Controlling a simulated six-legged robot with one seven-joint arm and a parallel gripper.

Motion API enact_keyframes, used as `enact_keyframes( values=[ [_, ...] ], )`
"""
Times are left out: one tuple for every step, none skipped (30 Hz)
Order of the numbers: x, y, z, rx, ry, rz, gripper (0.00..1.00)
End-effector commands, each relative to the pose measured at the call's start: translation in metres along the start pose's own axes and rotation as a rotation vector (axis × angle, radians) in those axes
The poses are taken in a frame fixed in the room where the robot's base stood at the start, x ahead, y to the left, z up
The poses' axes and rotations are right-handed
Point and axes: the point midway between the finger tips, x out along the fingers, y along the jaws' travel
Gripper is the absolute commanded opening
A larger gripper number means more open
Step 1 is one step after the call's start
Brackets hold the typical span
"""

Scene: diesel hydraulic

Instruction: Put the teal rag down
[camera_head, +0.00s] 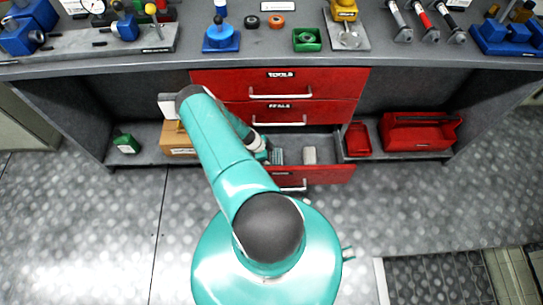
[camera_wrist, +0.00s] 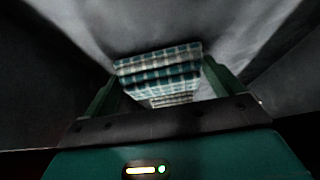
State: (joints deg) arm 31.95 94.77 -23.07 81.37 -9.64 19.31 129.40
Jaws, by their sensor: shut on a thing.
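The teal rag (camera_wrist: 158,68) is a folded cloth with a teal, white and dark check. In the wrist view it sits between the two green fingers of my gripper (camera_wrist: 160,82), which is shut on it. In the head view my gripper (camera_head: 264,156) is low at the open bottom drawer (camera_head: 328,173), mostly hidden by my arm. A small teal striped patch of the rag (camera_head: 277,156) shows beside it, over the drawer's inside. I cannot tell whether the rag touches the drawer floor.
A pale block (camera_head: 309,155) lies in the drawer, right of the rag. Two shut red drawers (camera_head: 281,83) are above. A red toolbox (camera_head: 417,132) and red bin (camera_head: 358,139) stand on the right shelf, a cardboard box (camera_head: 178,140) on the left. The workbench (camera_head: 270,55) overhangs.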

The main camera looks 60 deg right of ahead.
Motion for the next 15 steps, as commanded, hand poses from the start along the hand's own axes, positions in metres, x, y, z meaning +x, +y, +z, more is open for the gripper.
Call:
enact_keyframes(
  values=[
    [-0.0004,-0.0003,0.0,0.0,0.0,0.0,0.74],
    [-0.0005,-0.0002,-0.0001,0.0,0.0,0.0,0.74],
    [-0.0006,-0.0001,-0.0001,0.0,0.0,0.0,0.74],
    [-0.0006,-0.0001,-0.0001,0.0,0.0,0.0,0.74],
    [-0.0005,-0.0001,0.0,0.0,0.0,0.0,0.74],
    [0.0002,0.0001,0.0003,0.0,0.0,0.0,0.74],
    [0.0011,0.0002,0.0007,-0.001,0.001,0.0,0.74],
    [0.0015,0.0003,0.0009,-0.001,0.001,0.0,0.95],
    [0.0012,0.0002,0.0008,-0.001,0.001,0.0,1.0],
    [0.0011,0.0002,0.0008,-0.001,0.001,0.001,1.0],
    [0.0011,0.0002,0.0008,-0.001,0.001,0.0,1.0],
    [0.001,0.0002,0.0008,0.0,0.001,0.0,1.0],
    [0.001,0.0002,0.0008,0.0,0.001,0.0,1.0],
    [0.001,0.0002,0.0008,0.0,0.001,0.001,1.0],
    [0.0008,0.0001,0.0007,0.0,0.0,0.0,1.0]
  ],
)
